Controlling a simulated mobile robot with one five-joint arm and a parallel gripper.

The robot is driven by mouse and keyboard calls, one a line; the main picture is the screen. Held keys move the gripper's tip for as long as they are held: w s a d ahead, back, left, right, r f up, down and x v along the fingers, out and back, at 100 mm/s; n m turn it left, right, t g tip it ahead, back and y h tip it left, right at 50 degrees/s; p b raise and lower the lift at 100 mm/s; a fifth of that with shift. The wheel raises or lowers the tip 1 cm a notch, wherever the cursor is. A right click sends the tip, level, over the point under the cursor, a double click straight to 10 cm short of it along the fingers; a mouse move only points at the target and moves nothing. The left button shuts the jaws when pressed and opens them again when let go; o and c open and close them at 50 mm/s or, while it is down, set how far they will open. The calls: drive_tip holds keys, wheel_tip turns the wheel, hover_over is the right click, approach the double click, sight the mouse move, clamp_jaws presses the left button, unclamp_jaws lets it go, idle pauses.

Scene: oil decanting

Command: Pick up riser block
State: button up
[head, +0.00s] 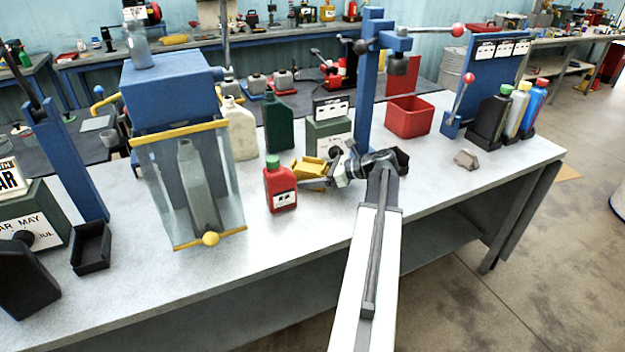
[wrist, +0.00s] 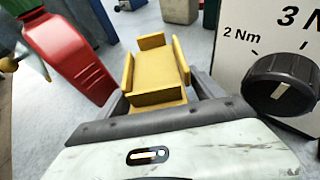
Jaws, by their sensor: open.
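A yellow block with raised sides (head: 308,167), which looks like the riser block, lies on the pale bench beside a red bottle with a green cap (head: 281,187). My gripper (head: 332,172) is low over the bench, just right of the yellow block and pointing at it. In the wrist view the yellow block (wrist: 157,75) is straight ahead, and the grey fingers of my gripper (wrist: 160,92) stand apart on either side of it. I cannot tell whether they touch it. My gripper's body hides the near part of the block.
The red bottle (wrist: 65,55) is close on the left in the wrist view, and a dial box with a black knob (wrist: 281,84) is close on the right. A blue post (head: 369,90) and red bin (head: 409,117) stand behind. A grey block (head: 466,158) lies at right.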

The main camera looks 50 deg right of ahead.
drive_tip(key=c, duration=1.6)
